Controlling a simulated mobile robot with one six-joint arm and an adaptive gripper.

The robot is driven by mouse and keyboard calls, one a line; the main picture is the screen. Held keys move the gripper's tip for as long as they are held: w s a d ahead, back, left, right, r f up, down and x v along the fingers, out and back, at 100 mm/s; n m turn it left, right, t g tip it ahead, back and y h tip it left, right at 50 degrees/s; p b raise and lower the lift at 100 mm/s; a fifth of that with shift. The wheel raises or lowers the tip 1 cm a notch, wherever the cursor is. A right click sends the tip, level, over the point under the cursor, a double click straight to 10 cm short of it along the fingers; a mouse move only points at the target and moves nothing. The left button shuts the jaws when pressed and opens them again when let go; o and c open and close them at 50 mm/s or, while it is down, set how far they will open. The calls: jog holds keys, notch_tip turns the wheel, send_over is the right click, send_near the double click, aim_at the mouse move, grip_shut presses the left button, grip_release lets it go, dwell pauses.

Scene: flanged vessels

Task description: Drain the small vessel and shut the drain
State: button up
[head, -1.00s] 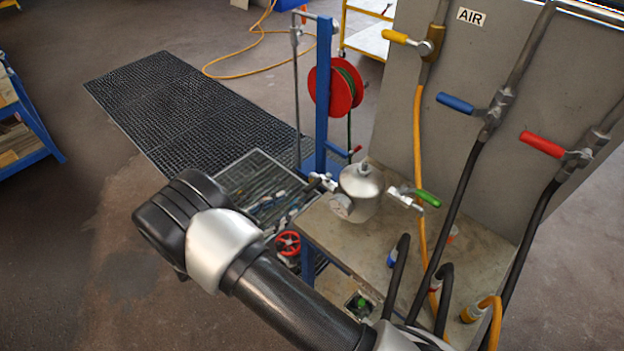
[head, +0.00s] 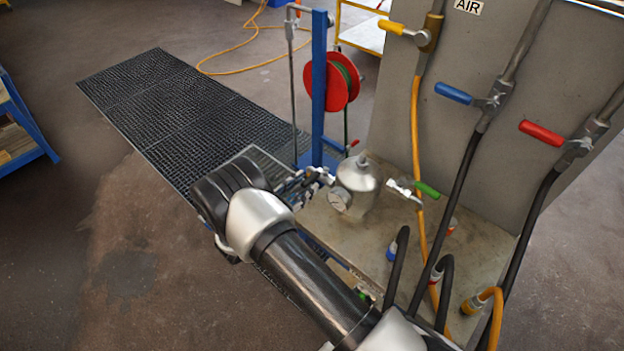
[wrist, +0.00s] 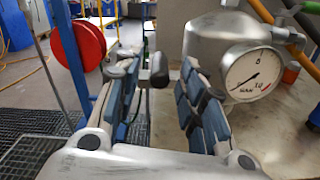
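The small silver vessel (head: 357,178) stands on the bench in the head view, with a round gauge (head: 340,200) on its front. In the wrist view the vessel (wrist: 205,45) is just right of my gripper (wrist: 157,80). The gauge (wrist: 253,73) there has its needle toward the lower left. My gripper is open, with blue-padded fingers apart. A dark rounded handle end (wrist: 158,70) shows between or just beyond the fingertips; contact cannot be told. In the head view my gripper (head: 316,178) is beside the vessel's left side. A green-handled valve (head: 427,190) is on its right.
A panel (head: 400,110) behind carries yellow (head: 391,27), blue (head: 453,93) and red (head: 541,132) valve handles with hoses. A blue post and red reel (head: 326,82) stand behind the vessel. Several hose ends rise from the bench (head: 350,240). Floor grating (head: 170,110) lies left.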

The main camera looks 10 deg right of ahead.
aim_at(319, 172)
jog(key=shift+x, duration=2.15)
grip_shut()
